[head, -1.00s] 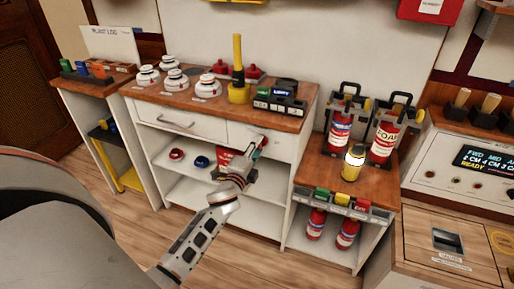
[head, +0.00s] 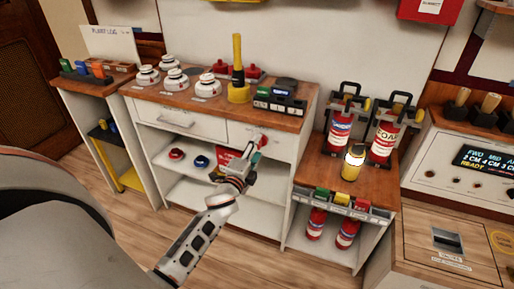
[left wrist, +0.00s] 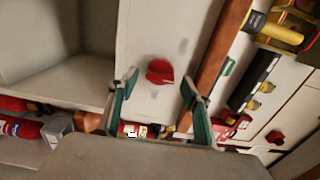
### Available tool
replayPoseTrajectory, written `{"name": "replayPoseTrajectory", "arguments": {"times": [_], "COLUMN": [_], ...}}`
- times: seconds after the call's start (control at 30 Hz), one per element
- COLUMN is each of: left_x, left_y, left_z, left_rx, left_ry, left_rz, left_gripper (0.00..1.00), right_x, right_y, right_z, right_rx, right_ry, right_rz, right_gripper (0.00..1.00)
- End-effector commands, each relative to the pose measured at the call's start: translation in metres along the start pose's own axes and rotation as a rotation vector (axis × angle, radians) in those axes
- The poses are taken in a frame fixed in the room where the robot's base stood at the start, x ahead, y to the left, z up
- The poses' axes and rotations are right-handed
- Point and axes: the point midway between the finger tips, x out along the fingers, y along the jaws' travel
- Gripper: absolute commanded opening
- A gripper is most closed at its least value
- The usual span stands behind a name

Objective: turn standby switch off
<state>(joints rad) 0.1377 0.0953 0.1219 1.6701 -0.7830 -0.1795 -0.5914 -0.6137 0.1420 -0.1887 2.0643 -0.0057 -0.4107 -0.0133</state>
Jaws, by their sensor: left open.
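A block of dark switches (head: 280,97) with a green part and white labels stands at the right end of the wooden counter. Its lettering is too small to read, so I cannot tell which is standby. A red knob (head: 263,141) sits on the white cabinet front below it. My left gripper (head: 256,146) is in front of that knob. In the left wrist view my left gripper (left wrist: 158,98) is open and empty, and the red knob (left wrist: 160,71) shows between and beyond its fingers, apart from them. My right gripper is not in view.
The counter (head: 190,108) also holds white domed things and a yellow post (head: 238,72). Fire extinguishers (head: 339,130) and a yellow lamp (head: 353,163) stand on a lower cabinet at right. The floor in front of the shelves is clear.

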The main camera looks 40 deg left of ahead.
Motion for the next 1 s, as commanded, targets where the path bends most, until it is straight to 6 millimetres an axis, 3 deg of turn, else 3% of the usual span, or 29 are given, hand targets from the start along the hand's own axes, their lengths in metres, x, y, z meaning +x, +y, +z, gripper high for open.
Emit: {"name": "replayPoseTrajectory", "arguments": {"times": [0.5,0.7,1.0], "left_x": [-0.094,-0.108,-0.110], "left_y": [0.001,0.000,0.000], "left_z": [0.000,0.000,0.000], "left_rx": [-0.003,-0.002,-0.001], "left_ry": [-0.001,0.000,0.000], "left_rz": [0.003,0.000,0.000], "left_gripper": [0.49,0.49,0.49], "right_x": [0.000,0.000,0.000], "right_y": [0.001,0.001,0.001], "right_z": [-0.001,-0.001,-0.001], "right_rx": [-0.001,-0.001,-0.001], "right_ry": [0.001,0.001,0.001], "right_rz": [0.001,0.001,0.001], "right_gripper": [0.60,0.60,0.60]}}
